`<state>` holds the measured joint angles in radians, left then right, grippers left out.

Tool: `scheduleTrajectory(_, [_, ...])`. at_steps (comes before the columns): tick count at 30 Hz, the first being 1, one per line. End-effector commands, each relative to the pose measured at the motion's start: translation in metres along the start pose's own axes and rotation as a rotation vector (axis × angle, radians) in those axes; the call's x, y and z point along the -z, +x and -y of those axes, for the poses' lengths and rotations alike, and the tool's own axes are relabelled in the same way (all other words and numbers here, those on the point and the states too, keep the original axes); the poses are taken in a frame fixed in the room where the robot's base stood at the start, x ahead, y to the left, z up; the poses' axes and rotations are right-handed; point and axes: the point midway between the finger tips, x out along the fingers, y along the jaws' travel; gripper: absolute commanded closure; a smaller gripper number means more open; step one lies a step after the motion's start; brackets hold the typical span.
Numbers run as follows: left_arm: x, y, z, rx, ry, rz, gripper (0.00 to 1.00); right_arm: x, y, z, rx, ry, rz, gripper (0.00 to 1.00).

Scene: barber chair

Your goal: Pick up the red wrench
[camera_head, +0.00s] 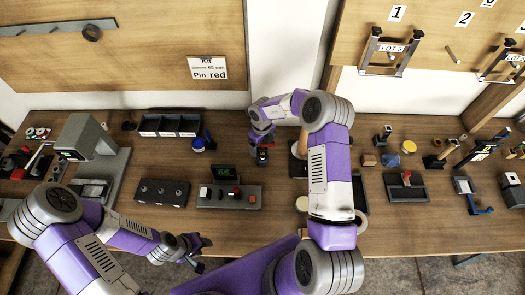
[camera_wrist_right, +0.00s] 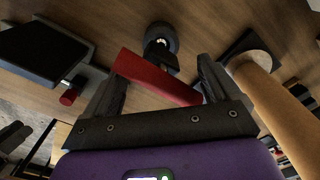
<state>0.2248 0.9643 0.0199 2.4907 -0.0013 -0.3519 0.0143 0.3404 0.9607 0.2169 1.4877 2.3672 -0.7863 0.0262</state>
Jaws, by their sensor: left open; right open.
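The red wrench (camera_wrist_right: 155,80) shows in the right wrist view as a red bar lying across the space between the fingers of my right gripper (camera_wrist_right: 158,82). The fingers stand apart on either side of it, and I cannot tell whether either one touches it. In the head view my right gripper (camera_head: 263,143) points down over the middle of the bench, and the wrench is mostly hidden beneath it. My left gripper (camera_head: 197,250) is open and empty near the bench's front edge.
A dark round-topped object (camera_wrist_right: 160,42) is beyond the wrench. Black bins (camera_head: 170,125) stand farther left.

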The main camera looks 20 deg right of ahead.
Motion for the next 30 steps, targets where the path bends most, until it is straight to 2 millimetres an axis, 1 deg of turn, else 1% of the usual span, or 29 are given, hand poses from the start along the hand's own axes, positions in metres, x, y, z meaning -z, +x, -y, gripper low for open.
scheduleTrajectory(1, [0.0, -0.002, -0.001, 0.0, 0.0, 0.0, 0.57, 0.001, 0.008, 0.0, -0.001, -0.001, -0.002, 0.11])
scheduleTrajectory(3, [0.0, -0.003, -0.001, 0.0, 0.0, 0.0, 0.57, 0.002, 0.019, 0.001, 0.0, -0.001, -0.002, 0.11])
scheduleTrajectory(7, [0.0, -0.003, -0.001, 0.0, 0.0, 0.0, 0.57, 0.001, 0.035, 0.001, 0.0, 0.0, 0.0, 0.11])
scheduleTrajectory(10, [0.0, -0.003, -0.001, 0.0, 0.0, 0.0, 0.57, 0.001, 0.039, 0.002, 0.001, 0.001, 0.002, 0.11])
scheduleTrajectory(15, [0.0, -0.003, -0.001, 0.0, 0.0, 0.0, 0.57, 0.001, 0.039, 0.002, 0.002, 0.001, 0.002, 0.11])
scheduleTrajectory(16, [0.0, -0.003, -0.001, 0.0, 0.0, 0.0, 0.57, 0.001, 0.039, 0.002, 0.002, 0.001, 0.002, 0.12])
scheduleTrajectory(29, [0.0, -0.003, -0.001, 0.0, 0.0, 0.0, 0.57, 0.001, 0.039, 0.002, 0.001, 0.001, 0.001, 0.78])
scheduleTrajectory(30, [0.0, -0.003, -0.001, 0.0, 0.0, 0.0, 0.57, 0.001, 0.039, 0.002, 0.001, 0.001, 0.001, 0.84])
